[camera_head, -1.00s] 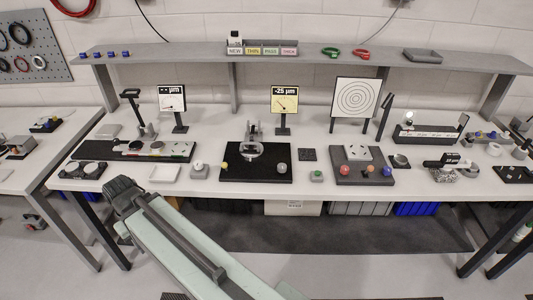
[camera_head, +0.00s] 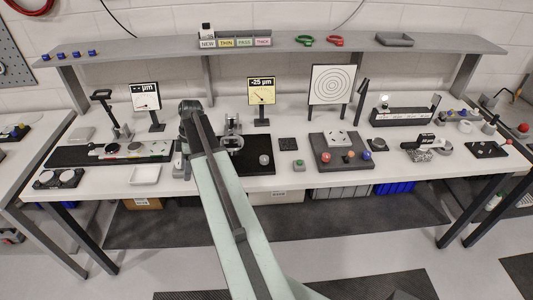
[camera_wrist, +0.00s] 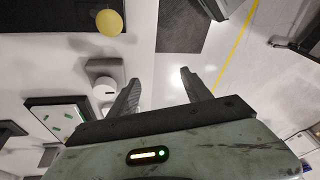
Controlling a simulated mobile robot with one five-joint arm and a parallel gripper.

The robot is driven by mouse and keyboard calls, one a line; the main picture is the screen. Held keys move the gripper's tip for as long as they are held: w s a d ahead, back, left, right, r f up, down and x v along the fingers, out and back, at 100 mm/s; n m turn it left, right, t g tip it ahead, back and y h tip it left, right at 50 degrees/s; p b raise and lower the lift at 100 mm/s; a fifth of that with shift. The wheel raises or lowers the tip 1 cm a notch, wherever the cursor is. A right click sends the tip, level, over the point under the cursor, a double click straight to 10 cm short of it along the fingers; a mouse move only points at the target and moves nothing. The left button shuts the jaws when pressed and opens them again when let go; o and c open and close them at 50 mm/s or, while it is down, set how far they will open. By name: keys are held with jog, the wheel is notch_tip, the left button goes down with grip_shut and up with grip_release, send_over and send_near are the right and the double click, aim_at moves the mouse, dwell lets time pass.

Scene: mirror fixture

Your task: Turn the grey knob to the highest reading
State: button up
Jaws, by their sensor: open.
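The grey knob (camera_head: 264,160) stands on the right part of the black board (camera_head: 255,170), in front of a gauge display (camera_head: 261,91) reading -25 µm with a needle dial. My arm covers the left part of this board in the head view. The wrist view shows a yellow knob (camera_wrist: 109,22) on the board, but not the grey knob. My gripper (camera_wrist: 160,85) is open and empty, with its fingers apart over the bench front and floor. In the head view it is mostly hidden by my arm, left of the grey knob and apart from it.
A small grey box with a pale round top (camera_wrist: 103,85) is close to my left finger in the wrist view. A white tray (camera_head: 145,174) lies left of my arm. A board with coloured balls (camera_head: 340,160) and a green button (camera_head: 299,163) are right of the grey knob.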

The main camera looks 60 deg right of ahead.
jog(key=s+d+r+n+t, duration=0.1)
jog(key=s+d, duration=0.1)
jog(key=d, duration=0.4)
jog(key=s+d+n, duration=0.1)
jog(key=s+d, duration=0.2)
jog(key=d, duration=0.4)
jog(key=m+t+p, duration=0.1)
jog(key=m+p, duration=0.1)
jog(key=m, duration=0.2)
send_near(265, 158)
jog(key=b+x, duration=0.8)
jog(key=x, duration=0.1)
jog(key=shift+w, duration=0.1)
jog(key=shift+r, duration=0.15)
jog(key=c, duration=1.2)
jog(key=shift+w+d, duration=0.1)
jog(key=shift+d, duration=0.25)
grip_shut()
jog(key=shift+a, duration=0.35)
jog(key=shift+t, duration=0.3)
